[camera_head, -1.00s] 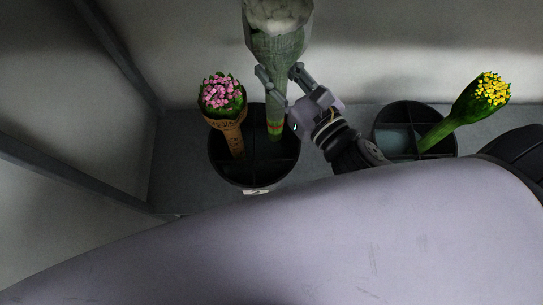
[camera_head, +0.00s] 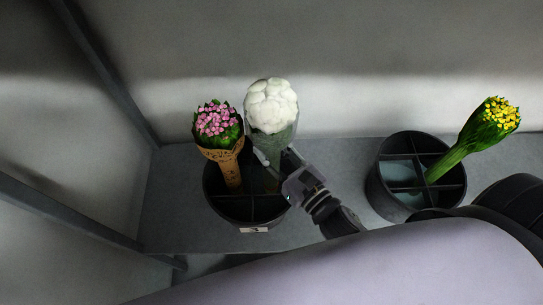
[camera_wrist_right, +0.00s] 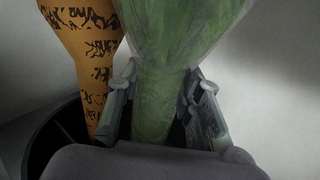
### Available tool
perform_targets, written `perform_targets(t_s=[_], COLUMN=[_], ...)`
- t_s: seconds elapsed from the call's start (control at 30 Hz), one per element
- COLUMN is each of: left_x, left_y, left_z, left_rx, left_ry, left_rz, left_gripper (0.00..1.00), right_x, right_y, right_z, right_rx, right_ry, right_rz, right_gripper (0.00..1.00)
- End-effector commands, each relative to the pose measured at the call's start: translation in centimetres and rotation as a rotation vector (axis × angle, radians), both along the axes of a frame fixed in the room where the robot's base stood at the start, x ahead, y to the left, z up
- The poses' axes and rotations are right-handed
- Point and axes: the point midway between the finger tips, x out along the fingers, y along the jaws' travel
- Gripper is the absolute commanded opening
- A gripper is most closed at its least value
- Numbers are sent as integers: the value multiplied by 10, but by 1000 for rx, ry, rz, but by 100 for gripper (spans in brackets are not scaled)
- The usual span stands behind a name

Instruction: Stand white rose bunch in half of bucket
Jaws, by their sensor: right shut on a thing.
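The white rose bunch (camera_head: 270,106), in a clear-green wrap, stands nearly upright at the back right of the left bucket (camera_head: 226,210). My right gripper (camera_head: 274,162) is shut on its green stem, which also shows between the fingers in the right wrist view (camera_wrist_right: 155,100). The bucket is black, round and split by dividers, with a small label on its front. The stem's lower end is hidden by the gripper and bucket, so I cannot tell whether it touches the bottom. My left gripper is not in view.
A pink bunch (camera_head: 218,121) in patterned orange-brown paper stands in the same bucket, close on the left. A second divided bucket (camera_head: 385,199) to the right holds a leaning yellow bunch (camera_head: 486,126). Grey shelf (camera_head: 335,172) lies bare between the buckets.

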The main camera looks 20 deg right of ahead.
Motion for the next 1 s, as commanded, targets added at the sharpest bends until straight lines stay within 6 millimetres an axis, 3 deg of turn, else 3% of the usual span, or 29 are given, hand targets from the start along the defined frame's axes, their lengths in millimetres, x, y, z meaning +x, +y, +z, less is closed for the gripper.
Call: perform_targets(t_s=[0.1, 0.2, 0.6, 0.63, 0.9, 1.0], left_x=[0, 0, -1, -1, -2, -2], left_y=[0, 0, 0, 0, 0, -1], left_z=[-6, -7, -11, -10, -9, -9], left_rx=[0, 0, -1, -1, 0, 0], left_ry=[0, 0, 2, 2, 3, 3], left_rz=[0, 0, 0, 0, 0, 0], left_gripper=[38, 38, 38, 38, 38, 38], right_x=[0, 0, 0, 0, 0, 0], right_y=[0, 0, 0, 0, 0, 0], right_z=[-21, -29, -34, -34, -34, -34], right_rx=[2, 1, 0, 0, -1, -1], right_ry=[2, -1, -1, 1, 2, 2], right_rz=[-1, 0, 0, 0, 0, 0], right_gripper=[0, 0, 0, 34, 52, 53])
